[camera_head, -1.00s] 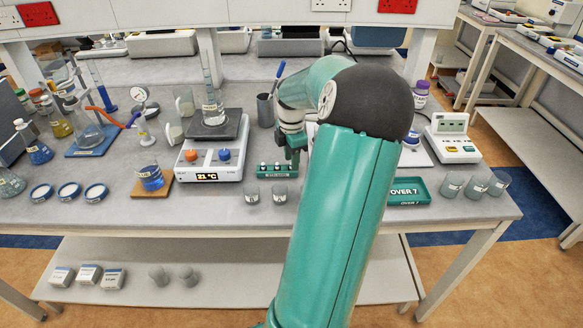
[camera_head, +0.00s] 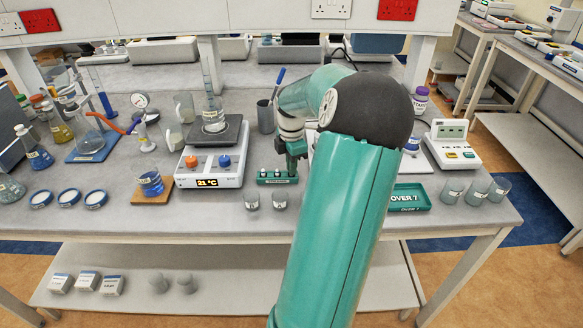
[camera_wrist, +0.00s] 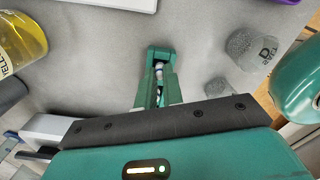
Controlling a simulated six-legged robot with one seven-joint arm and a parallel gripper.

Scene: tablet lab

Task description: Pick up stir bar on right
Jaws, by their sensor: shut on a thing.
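In the wrist view my green fingers (camera_wrist: 158,72) are drawn together on a small white stir bar (camera_wrist: 158,68). Most of that bar is hidden between the fingers. In the head view the bar in my grip cannot be made out, nor whether it still touches the rack.
Two small grey beakers (camera_head: 265,201) stand in front of the rack. A green tray (camera_head: 408,198) lies right of my arm. Bare bench lies toward the front edge.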

